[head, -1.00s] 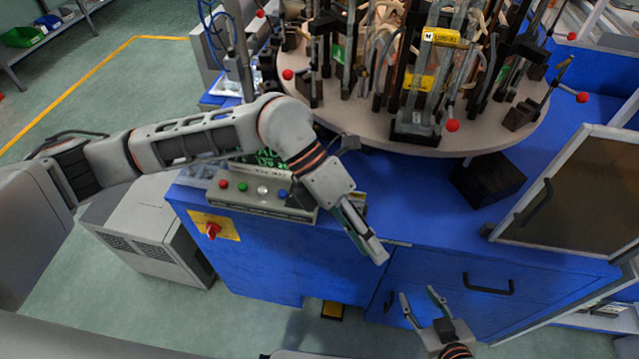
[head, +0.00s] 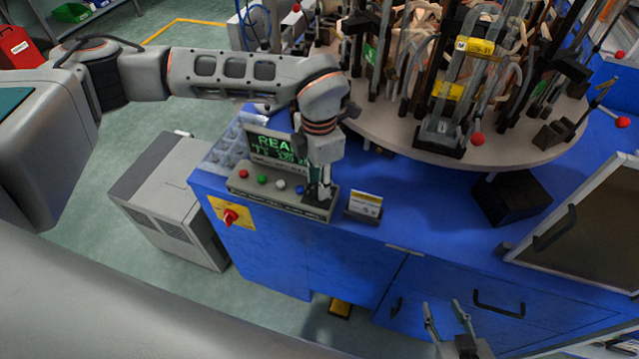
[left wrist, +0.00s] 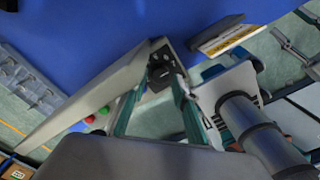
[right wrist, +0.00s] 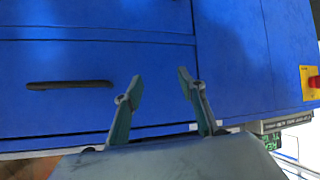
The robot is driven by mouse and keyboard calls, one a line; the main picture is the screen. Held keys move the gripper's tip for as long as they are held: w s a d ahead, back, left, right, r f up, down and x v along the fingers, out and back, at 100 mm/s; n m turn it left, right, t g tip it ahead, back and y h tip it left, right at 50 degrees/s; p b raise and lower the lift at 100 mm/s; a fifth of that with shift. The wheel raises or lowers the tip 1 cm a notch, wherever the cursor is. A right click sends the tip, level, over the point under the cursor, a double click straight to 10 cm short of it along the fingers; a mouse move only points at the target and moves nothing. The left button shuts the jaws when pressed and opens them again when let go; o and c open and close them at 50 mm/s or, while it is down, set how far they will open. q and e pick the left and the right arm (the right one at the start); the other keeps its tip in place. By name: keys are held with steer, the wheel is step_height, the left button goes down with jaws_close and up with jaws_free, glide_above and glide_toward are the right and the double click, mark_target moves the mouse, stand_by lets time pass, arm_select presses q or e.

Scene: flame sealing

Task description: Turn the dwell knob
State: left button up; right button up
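The dwell knob appears to be the small black knob (left wrist: 160,75) at the right end of the grey control panel (head: 240,186). In the left wrist view it lies between my left fingertips. In the head view my left gripper (head: 318,190) points down at that panel end and mostly hides the knob. Its fingers stand apart, one on each side of the knob; whether they touch it is unclear. My right gripper (head: 447,312) is open and empty in front of the blue cabinet; it also shows in the right wrist view (right wrist: 157,82).
Red, green, white and blue buttons (head: 262,180) line the panel beside the knob. A green-lettered display (head: 275,148) stands behind it, a small label stand (head: 364,205) to its right. A red switch (head: 230,217) is on the cabinet front. A crowded round table (head: 420,150) stands behind.

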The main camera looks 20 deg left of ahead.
arm_select(q)
steer(key=shift+f, duration=1)
arm_select(e)
steer(key=shift+s+d+f, duration=0.15)
steer(key=shift+d+f, duration=0.15)
arm_select(q)
steer(key=shift+c, duration=0.5)
jaws_close()
arm_select(e)
steer(key=shift+r, duration=0.1)
steer(key=shift+a, duration=0.1)
